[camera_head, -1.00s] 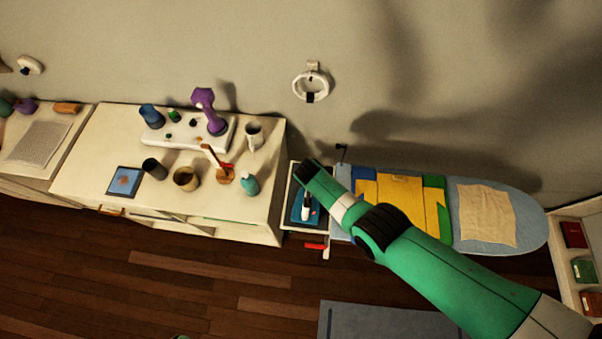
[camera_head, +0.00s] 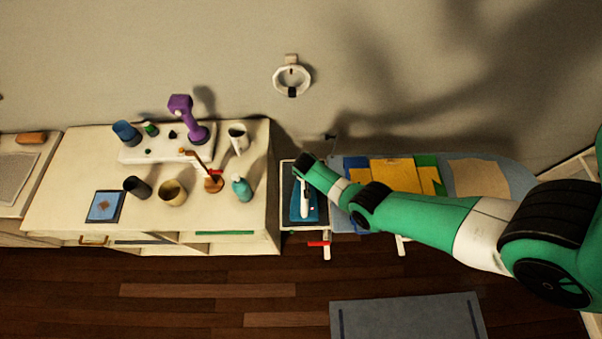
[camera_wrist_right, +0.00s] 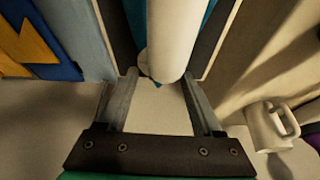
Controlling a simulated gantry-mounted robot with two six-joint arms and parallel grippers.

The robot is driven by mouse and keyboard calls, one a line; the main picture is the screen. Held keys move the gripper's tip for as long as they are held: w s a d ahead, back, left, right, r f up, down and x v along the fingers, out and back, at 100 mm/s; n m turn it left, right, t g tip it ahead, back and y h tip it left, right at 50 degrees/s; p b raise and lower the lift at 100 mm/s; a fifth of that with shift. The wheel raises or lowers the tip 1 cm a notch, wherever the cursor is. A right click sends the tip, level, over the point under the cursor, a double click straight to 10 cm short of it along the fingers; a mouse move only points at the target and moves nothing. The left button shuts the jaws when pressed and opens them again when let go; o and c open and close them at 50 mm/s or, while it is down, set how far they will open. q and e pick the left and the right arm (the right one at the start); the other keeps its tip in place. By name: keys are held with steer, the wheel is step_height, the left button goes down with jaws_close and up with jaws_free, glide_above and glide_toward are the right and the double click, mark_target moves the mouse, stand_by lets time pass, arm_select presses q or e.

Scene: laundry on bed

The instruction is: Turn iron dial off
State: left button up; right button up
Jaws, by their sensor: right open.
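The iron (camera_head: 306,200), white on a blue base, lies on the tray-like stand (camera_head: 289,224) at the left end of the ironing board. My right gripper (camera_head: 305,166) is above the iron's far end. In the right wrist view, my right gripper (camera_wrist_right: 158,100) is open, its two fingers apart and empty. A white rounded part of the iron (camera_wrist_right: 172,40) shows just beyond the fingertips, roughly in line with the gap. I cannot tell whether the fingers touch it. The dial cannot be made out in either view. My left gripper is not in view.
The ironing board (camera_head: 448,170) holds folded yellow cloth (camera_head: 393,174) and a beige cloth (camera_head: 482,178). Left of the stand, a cream cabinet (camera_head: 75,170) carries a teal bottle (camera_head: 242,188), a white mug (camera_head: 238,140) and several other items. The wall is close behind.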

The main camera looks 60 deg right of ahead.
jaws_close()
stand_by(0.3)
